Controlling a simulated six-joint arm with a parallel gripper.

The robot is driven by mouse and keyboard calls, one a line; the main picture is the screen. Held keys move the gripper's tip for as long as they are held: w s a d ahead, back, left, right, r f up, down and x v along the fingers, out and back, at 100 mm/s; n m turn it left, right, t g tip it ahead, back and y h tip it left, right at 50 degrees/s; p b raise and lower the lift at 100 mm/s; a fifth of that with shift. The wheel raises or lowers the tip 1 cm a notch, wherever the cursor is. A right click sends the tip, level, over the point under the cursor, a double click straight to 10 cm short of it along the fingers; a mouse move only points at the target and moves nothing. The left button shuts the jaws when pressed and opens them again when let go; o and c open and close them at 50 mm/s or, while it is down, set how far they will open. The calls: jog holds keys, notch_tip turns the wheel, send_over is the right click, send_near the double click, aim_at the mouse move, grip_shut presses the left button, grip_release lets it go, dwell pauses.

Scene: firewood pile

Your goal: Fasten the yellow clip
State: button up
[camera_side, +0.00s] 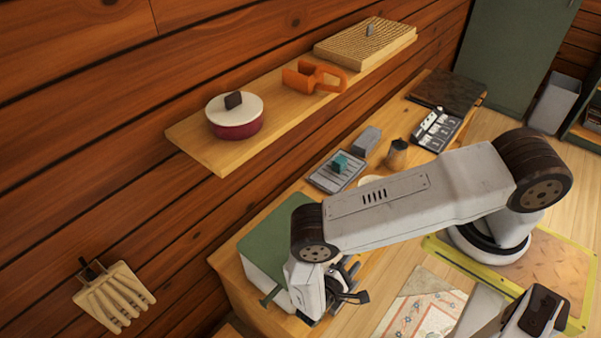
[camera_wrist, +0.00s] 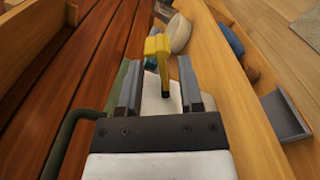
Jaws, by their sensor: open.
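The yellow clip (camera_wrist: 157,47) shows in the wrist view, with a block-like head and a narrow stem reaching down between my fingers. My gripper (camera_wrist: 161,66) is open, with one grey finger on each side of the stem. I see gaps between the stem and both fingers. A pale surface lies behind the stem, and what the clip is attached to is unclear. In the side view my gripper (camera_side: 340,288) points down beside the green box at the bench's near end. I cannot make out the yellow clip there; my arm may be hiding it.
The green box (camera_side: 262,244) stands close to my wrist. A wall shelf (camera_side: 205,146) above the bench holds a red pot (camera_side: 236,122) and an orange tool (camera_side: 312,78). A tray (camera_side: 338,171) and a dark cup (camera_side: 397,152) stand farther along the bench.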

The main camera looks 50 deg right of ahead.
jog(key=shift+a, duration=1.4)
jog(key=shift+t, duration=0.3)
jog(key=n+t+y, duration=0.1)
jog(key=s+d+n+t+y, duration=0.1)
jog(key=t, duration=0.1)
jog(key=r+n+t+y, duration=0.1)
jog(key=shift+s+d+r, duration=0.1)
jog(key=shift+s+d, duration=0.3)
jog(key=shift+d, duration=0.1)
jog(key=shift+x, duration=3.8)
jog(key=shift+w, duration=0.15)
